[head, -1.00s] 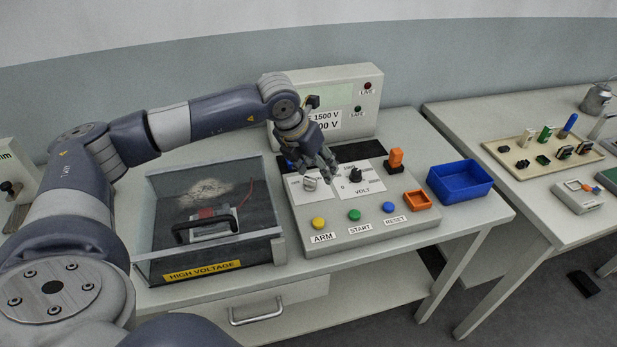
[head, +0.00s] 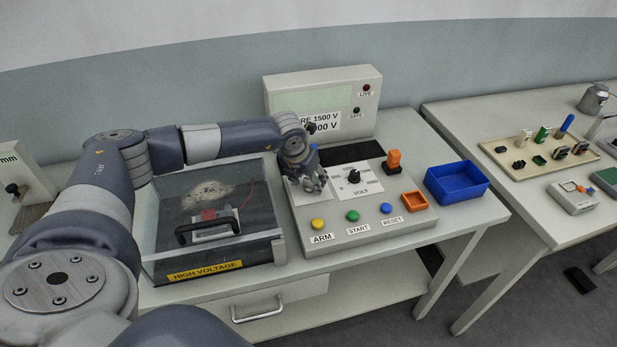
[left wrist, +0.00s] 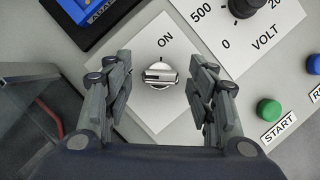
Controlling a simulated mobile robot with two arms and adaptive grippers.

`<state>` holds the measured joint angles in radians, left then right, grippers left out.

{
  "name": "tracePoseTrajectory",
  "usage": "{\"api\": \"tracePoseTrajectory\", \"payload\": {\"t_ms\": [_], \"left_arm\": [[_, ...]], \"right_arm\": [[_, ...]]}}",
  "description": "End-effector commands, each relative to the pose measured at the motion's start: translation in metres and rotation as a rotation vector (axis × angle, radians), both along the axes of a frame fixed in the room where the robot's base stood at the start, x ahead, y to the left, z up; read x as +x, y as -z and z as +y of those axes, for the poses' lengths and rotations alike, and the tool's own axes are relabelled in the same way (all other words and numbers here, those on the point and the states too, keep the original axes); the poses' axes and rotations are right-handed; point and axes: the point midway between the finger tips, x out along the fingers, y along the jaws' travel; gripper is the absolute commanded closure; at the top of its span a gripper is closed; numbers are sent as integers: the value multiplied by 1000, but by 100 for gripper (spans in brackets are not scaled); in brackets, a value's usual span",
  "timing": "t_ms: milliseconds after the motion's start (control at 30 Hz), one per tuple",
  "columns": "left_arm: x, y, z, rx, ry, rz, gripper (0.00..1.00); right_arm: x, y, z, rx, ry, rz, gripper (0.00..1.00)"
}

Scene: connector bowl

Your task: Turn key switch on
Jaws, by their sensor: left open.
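The key switch (left wrist: 160,74) is a round silver knob with a raised bar on a white plate marked ON, seen in the left wrist view. Its bar lies roughly across the picture, and the ON label is above and to the right of it. My left gripper (left wrist: 162,95) is open, with one finger on each side of the switch and visible gaps to both. In the head view my left gripper (head: 313,182) is over the left part of the control panel (head: 300,225) and hides the switch. My right gripper is not in view.
A black VOLT dial (head: 353,176) is right of the switch. Yellow (head: 318,224), green (head: 352,216) and blue (head: 386,208) buttons line the panel front. A clear-walled high voltage box (head: 155,245) stands left, a blue bin (head: 458,182) right.

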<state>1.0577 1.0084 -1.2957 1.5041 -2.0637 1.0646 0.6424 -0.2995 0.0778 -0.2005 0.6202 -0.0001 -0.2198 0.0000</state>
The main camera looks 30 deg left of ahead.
Motion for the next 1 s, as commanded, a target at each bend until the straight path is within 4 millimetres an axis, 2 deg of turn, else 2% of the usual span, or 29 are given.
{"api": "tracePoseTrajectory", "payload": {"t_ms": [200, 267, 400, 733, 1000], "left_arm": [[0, 1, 0, 0, 1, 0, 48], [0, 1, 0, 0, 1, 0, 60], [0, 0, 0, 0, 0, 0, 91], [0, 1, 0, -1, 20, 0, 92], [0, 3, 1, -2, 145, -1, 92]], "right_arm": [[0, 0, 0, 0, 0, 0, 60], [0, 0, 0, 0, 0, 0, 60], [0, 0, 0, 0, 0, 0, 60], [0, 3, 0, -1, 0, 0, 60], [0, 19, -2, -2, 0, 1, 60]]}}
